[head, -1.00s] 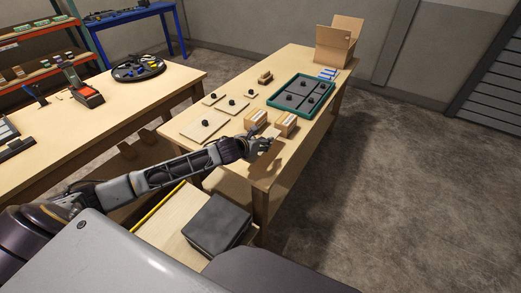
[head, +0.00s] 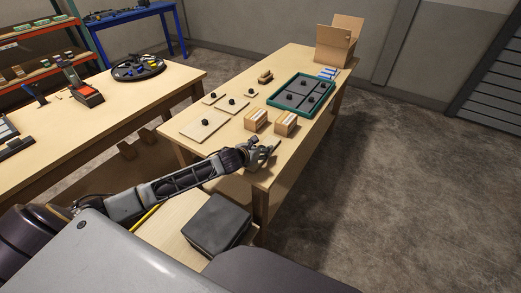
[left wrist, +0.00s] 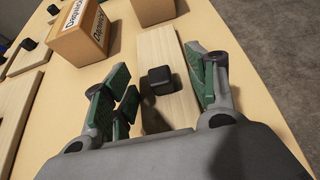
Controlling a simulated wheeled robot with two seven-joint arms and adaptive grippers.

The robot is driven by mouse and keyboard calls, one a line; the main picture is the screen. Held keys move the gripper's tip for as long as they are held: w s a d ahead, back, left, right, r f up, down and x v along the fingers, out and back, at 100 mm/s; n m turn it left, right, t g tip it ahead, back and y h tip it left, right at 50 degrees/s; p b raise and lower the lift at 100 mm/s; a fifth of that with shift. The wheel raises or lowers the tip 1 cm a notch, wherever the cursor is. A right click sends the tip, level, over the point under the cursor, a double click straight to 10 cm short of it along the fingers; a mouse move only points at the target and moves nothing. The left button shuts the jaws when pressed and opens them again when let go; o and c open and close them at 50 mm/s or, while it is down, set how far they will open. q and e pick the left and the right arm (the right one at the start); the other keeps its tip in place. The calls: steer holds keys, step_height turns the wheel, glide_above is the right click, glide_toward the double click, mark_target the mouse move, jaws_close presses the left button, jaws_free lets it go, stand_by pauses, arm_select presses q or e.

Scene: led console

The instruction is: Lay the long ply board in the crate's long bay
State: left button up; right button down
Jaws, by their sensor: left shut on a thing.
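The long ply board (left wrist: 160,45) is pale wood with a black square knob (left wrist: 160,80) on its face. In the left wrist view it runs away from me between the fingers. My left gripper (head: 268,152) is at the near right part of the table, shut on the board at its knob; it also shows in the left wrist view (left wrist: 166,92). In the head view the hand hides most of the board. The green-rimmed crate (head: 272,101) lies farther back, with dark grey bays and several black knobs inside. My right gripper is not in view.
Two small cardboard boxes (head: 256,120) (head: 286,125) stand between my gripper and the crate. Several knobbed ply boards (head: 205,127) lie to the left. An open carton (head: 338,42) stands at the far end.

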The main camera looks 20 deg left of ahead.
arm_select(q)
steer(key=shift+f, duration=0.1)
stand_by(0.3)
steer(key=o, duration=1.2)
steer(key=shift+f, duration=0.1)
steer(key=shift+p+v, duration=0.3)
steer(key=shift+v, duration=5.75)
steer(key=shift+c, duration=0.4)
